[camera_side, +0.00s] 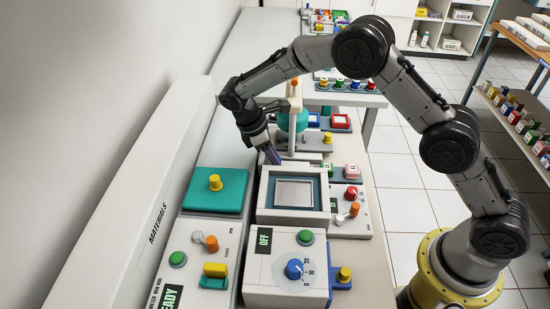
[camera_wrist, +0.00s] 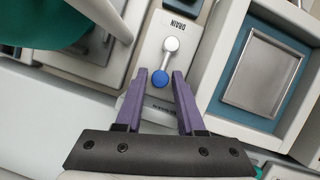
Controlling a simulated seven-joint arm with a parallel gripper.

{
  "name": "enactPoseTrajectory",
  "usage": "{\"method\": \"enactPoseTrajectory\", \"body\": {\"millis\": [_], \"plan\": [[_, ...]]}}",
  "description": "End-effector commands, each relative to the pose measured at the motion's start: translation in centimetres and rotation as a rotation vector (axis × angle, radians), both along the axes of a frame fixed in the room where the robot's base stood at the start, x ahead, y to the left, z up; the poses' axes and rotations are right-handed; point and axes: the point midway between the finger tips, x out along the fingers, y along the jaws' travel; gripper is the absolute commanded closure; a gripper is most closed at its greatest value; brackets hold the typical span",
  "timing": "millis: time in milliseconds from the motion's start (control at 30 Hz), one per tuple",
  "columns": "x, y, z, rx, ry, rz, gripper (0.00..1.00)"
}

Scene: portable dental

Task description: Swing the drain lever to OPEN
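The drain lever shows in the wrist view on a pale panel marked DRAIN. It has a white round pivot (camera_wrist: 171,44), a short white arm and a blue knob (camera_wrist: 160,79). My gripper (camera_wrist: 159,71) has two purple fingers, spread apart, one on each side of the blue knob. I see no clear contact, and the height of the fingertips over the panel is hard to tell. Small lettering (camera_wrist: 168,106) below the knob is partly hidden and unreadable. In the side view, my gripper (camera_side: 272,156) points down behind the square-windowed box, and I cannot make out the lever there.
A white box with a teal-framed grey panel (camera_side: 294,193) stands close beside my gripper. Behind are a teal rounded vessel (camera_side: 292,122) and an upright handle (camera_side: 294,89). A teal lid with a yellow knob (camera_side: 215,182) and control units with dials (camera_side: 294,269) stand nearer the camera.

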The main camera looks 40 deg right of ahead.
Motion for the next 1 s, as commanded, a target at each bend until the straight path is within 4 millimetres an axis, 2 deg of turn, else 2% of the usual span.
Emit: {"method": "enactPoseTrajectory", "body": {"millis": [167, 300, 367, 400, 767, 1000], "plan": [[0.0, -0.01, -0.02, 0.0, 0.0, 0.0, 0.62], [0.0, 0.0, 0.0, 0.0, 0.0, 0.0, 0.87], [0.01, 0.01, 0.01, 0.0, 0.0, 0.0, 0.98], [0.0, 0.0, 0.01, 0.0, 0.0, 0.0, 1.0], [0.13, -0.06, 0.03, 0.001, -0.001, -0.024, 1.0], [0.59, -0.54, 0.04, 0.001, -0.002, -0.141, 1.0]]}}
